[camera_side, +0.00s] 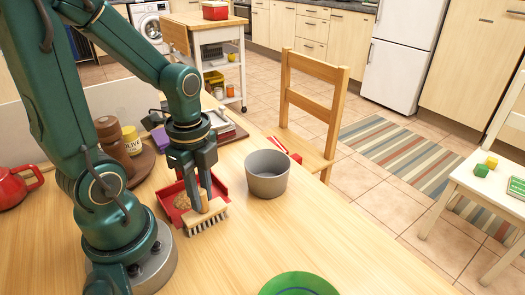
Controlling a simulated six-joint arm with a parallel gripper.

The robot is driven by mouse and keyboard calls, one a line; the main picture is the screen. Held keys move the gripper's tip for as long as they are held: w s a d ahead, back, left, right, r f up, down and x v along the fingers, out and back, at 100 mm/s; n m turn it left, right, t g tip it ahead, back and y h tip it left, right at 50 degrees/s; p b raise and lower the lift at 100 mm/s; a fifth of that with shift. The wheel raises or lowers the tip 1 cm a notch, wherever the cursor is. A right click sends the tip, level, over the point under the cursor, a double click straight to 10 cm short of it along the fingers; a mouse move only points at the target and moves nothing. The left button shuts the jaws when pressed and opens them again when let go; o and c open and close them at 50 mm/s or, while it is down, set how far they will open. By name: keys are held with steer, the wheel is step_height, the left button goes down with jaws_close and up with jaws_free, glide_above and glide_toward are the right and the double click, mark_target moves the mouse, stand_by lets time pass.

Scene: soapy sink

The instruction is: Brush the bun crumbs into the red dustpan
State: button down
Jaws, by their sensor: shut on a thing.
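My gripper (203,204) points down over the wooden table and is shut on the handle of a wooden brush (208,217). The brush has pale bristles that reach down to the tabletop, or very close to it. The red dustpan (167,198) lies just behind the brush, partly hidden by my gripper. A brown heap of bun crumbs (181,201) shows inside the dustpan, to the left of my gripper. I cannot tell whether more crumbs lie behind the fingers or under the brush.
A grey bowl (267,174) stands right of the brush. A green plate (298,284) lies at the front edge. Jars (131,140) stand on a round wooden board at the back left, near a red teapot (12,186). The table in front of the brush is clear.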

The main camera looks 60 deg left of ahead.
steer(key=shift+s+r, duration=0.15)
steer(key=shift+r, duration=4)
